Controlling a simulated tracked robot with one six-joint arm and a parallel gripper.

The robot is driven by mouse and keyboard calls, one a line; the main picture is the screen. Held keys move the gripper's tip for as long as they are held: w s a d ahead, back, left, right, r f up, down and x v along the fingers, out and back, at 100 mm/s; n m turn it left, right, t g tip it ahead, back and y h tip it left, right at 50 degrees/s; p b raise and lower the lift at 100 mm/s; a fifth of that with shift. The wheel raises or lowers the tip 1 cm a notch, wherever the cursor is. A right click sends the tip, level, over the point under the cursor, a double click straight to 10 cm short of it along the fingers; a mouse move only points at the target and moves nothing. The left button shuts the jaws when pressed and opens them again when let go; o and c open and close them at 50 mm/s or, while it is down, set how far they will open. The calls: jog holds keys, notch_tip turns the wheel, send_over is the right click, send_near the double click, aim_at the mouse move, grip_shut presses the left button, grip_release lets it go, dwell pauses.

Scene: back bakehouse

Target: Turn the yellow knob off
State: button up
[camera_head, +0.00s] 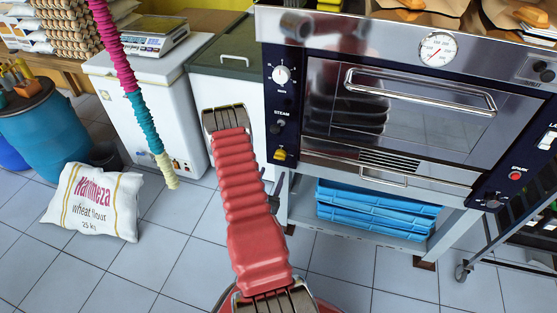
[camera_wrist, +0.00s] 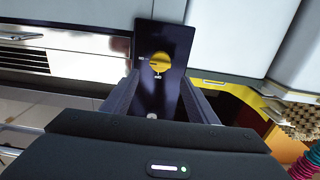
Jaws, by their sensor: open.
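The yellow knob (camera_head: 279,154) is low on the dark left panel of the steel oven (camera_head: 330,150), below a steam knob (camera_head: 277,128) and a large white dial (camera_head: 281,75). In the wrist view the yellow knob (camera_wrist: 160,63) is on the dark panel, just beyond my gripper (camera_wrist: 160,84). My gripper is open, one finger to each side of the knob's line, with nothing visible between them. The knob's exact setting is too small to read. In the head view my gripper is not clearly distinguishable beyond my red arm.
Left of the oven stand a green-lidded cabinet (camera_head: 222,62) and a white chest (camera_head: 140,110). A flour sack (camera_head: 95,202) lies on the tiled floor. Blue crates (camera_head: 375,208) sit under the oven. A ribbed pink and teal strand (camera_head: 118,65) hangs at the left. Floor between is clear.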

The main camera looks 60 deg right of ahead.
aim_at(279, 158)
jog(key=d, duration=0.3)
jog(key=w+d, duration=0.1)
jog(key=d, duration=0.5)
jog(key=shift+w+d, duration=0.15)
jog(key=shift+w, duration=0.1)
jog(key=c, duration=1)
